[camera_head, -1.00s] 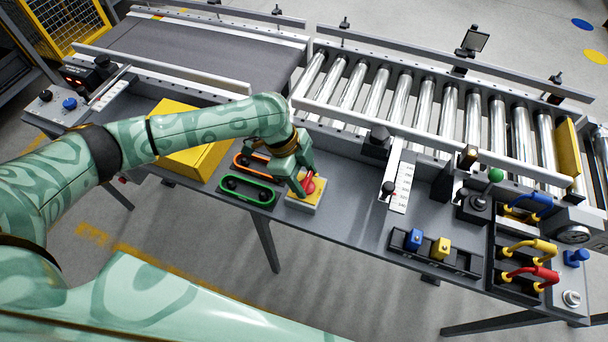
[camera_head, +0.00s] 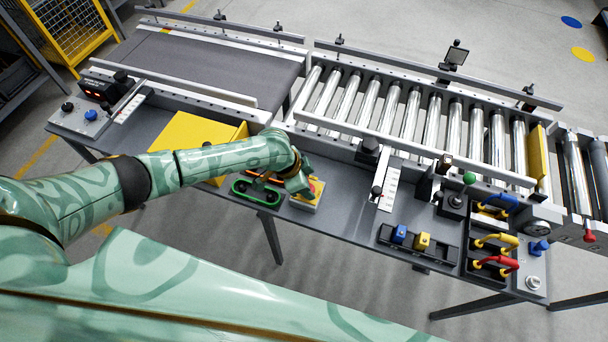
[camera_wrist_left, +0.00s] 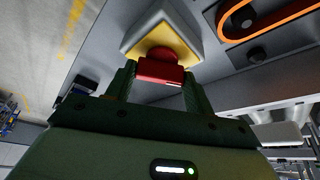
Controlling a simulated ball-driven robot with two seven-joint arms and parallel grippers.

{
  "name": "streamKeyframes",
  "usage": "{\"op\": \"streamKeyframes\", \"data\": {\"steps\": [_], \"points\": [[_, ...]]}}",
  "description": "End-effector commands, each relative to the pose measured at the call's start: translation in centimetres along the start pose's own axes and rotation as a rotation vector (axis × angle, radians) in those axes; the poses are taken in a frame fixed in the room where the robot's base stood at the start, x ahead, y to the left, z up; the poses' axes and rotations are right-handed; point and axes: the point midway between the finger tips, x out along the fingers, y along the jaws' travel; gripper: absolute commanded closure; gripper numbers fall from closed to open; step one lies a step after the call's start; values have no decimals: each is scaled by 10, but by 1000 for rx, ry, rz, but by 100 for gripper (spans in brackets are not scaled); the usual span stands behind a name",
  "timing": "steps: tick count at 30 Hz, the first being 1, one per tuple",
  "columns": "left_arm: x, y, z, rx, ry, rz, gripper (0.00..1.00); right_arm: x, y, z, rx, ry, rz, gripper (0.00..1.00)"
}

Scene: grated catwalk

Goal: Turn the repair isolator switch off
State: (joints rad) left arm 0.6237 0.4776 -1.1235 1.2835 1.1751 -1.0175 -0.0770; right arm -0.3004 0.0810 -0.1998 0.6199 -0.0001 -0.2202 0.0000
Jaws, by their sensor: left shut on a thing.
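The isolator switch is a red knob (camera_wrist_left: 160,71) on a yellow plate (camera_wrist_left: 188,42) over a pale box (camera_head: 302,207). In the head view the box stands near the front edge of the grey bench, right of the green-ringed slot. My left gripper (camera_head: 304,188) reaches down onto it and hides most of the knob. In the left wrist view my left gripper (camera_wrist_left: 160,84) has one finger on each side of the knob and is shut on it. The knob's red grip lies crosswise between the fingers. My right gripper is in neither view.
A green-ringed slot (camera_head: 255,193) and an orange-ringed slot (camera_wrist_left: 265,20) lie beside the switch, with a yellow box (camera_head: 199,135) behind. To the right are blue and yellow blocks in a black rack (camera_head: 443,257) and several coloured handles. A roller conveyor (camera_head: 405,115) runs behind.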

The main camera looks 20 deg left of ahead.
Motion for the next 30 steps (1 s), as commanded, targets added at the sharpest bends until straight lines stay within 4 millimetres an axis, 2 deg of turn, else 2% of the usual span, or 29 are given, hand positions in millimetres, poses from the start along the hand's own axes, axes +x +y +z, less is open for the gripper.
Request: {"op": "streamKeyframes", "data": {"steps": [1, 3, 15, 21, 30], "points": [[-8, 2, -3, -42, 0, -16, 70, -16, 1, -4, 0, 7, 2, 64], [-7, 2, -3, -103, 0, -41, 70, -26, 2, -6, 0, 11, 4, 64], [-4, 5, -3, -456, 0, -184, 70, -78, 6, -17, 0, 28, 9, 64], [-2, 6, -3, -623, -1, -252, 70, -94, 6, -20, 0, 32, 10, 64], [1, 7, -3, -812, -1, -332, 70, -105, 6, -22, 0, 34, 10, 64]]}}
